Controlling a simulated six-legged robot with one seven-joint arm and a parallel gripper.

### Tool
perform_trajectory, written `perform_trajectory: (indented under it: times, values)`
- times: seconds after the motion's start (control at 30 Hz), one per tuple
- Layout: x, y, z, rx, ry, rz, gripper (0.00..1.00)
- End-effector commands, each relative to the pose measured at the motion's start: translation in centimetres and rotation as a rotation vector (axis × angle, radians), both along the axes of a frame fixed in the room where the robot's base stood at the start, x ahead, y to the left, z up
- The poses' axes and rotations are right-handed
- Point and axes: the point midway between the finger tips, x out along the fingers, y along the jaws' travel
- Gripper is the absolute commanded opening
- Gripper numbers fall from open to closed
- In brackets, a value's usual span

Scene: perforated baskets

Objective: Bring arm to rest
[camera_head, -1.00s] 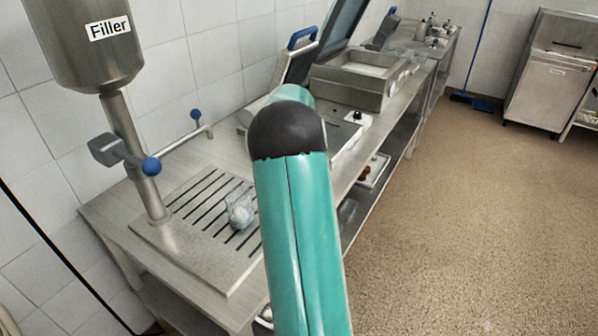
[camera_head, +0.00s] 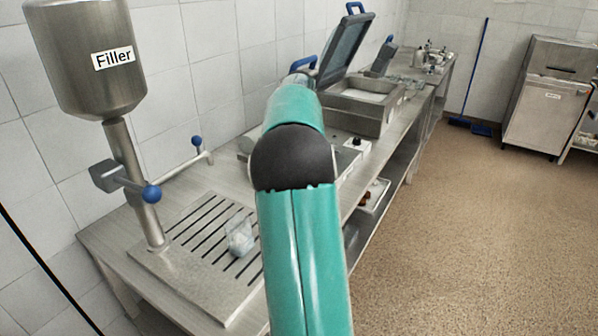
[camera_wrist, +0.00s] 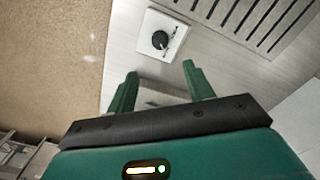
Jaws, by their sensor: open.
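My gripper shows in the wrist view (camera_wrist: 160,85). Its two green fingers stand apart with nothing between them, above the steel counter. A square plate with a dark knob (camera_wrist: 160,40) lies beyond the fingertips. In the head view my green arm with its black joint rises in front of the counter (camera_head: 195,190) and hides part of it. My gripper cannot be made out in the head view.
A steel filler (camera_head: 85,60) with a blue-knobbed lever stands at the left above a slotted drain plate (camera_head: 205,290). A small clear bag-like item (camera_head: 239,236) lies on its slots. A lidded machine (camera_head: 355,110) stands farther back. The floor (camera_head: 450,240) at right is clear.

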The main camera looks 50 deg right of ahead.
Motion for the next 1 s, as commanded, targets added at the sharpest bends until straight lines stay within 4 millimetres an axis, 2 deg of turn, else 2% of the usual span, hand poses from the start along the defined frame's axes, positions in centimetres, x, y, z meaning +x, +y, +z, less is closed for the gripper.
perform_trajectory:
  times: [0.67, 0.77, 0.87, 1.0]
  values:
    - [0.1, 0.3, 0.4, 0.0, -0.003, 0.005, 0.52]
    - [0.4, 2.0, 1.2, -0.004, -0.02, 0.026, 0.52]
    - [0.8, 5.3, 2.7, -0.012, -0.053, 0.069, 0.52]
    - [1.0, 11.7, 4.9, -0.03, -0.113, 0.156, 0.52]
